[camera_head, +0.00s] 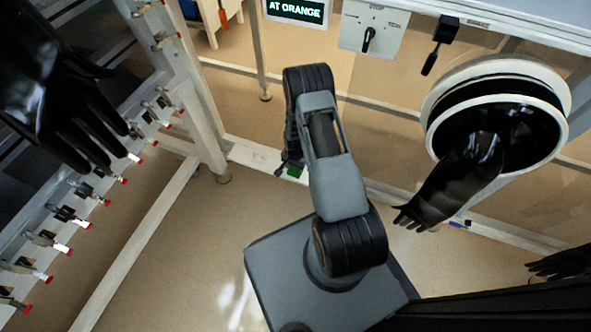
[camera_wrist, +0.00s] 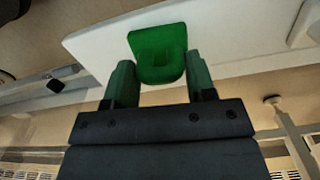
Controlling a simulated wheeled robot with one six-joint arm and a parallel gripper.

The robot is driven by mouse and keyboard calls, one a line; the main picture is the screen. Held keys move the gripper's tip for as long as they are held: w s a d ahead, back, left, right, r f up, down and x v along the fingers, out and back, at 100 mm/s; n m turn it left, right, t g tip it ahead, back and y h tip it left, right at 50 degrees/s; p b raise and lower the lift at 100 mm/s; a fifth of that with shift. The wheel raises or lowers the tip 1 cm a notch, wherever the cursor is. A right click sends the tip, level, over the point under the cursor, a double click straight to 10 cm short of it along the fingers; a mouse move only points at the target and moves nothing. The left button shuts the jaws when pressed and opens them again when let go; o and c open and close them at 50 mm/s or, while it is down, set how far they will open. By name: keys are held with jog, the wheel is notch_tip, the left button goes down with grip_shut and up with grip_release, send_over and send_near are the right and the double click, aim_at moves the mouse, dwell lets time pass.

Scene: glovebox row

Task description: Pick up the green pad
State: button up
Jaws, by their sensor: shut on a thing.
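The green pad (camera_wrist: 158,50) is between the two fingers of my gripper (camera_wrist: 158,82) in the wrist view. The fingers touch its sides and my gripper is shut on it. Behind the pad is a white rail or ledge (camera_wrist: 95,40); I cannot tell whether the pad still touches it. In the head view a small bit of the green pad (camera_head: 294,172) shows at the end of my arm, beside the white lower rail. My gripper (camera_head: 287,167) is mostly hidden there behind my arm.
A black glove (camera_head: 455,180) hangs from a round port (camera_head: 500,115) at the right. Another black glove (camera_head: 60,90) hangs at the upper left, above a frame with several red-tipped clamps (camera_head: 70,215). A dial panel (camera_head: 373,28) and a lit sign (camera_head: 297,10) are at the top. Floor is clear at lower left.

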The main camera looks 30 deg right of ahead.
jog(key=shift+r, duration=0.1)
jog(key=shift+r+p, duration=0.3)
jog(key=r, duration=0.1)
jog(key=r+p, duration=0.2)
jog(key=shift+s+r, duration=0.25)
jog(key=shift+s, duration=0.05)
jog(key=s+r+p, duration=0.5)
jog(key=s+r, duration=0.3)
jog(key=s, duration=0.5)
jog(key=shift+s+a+r+p, duration=0.2)
jog(key=shift+a+r+p, duration=0.1)
jog(key=shift+r, duration=0.05)
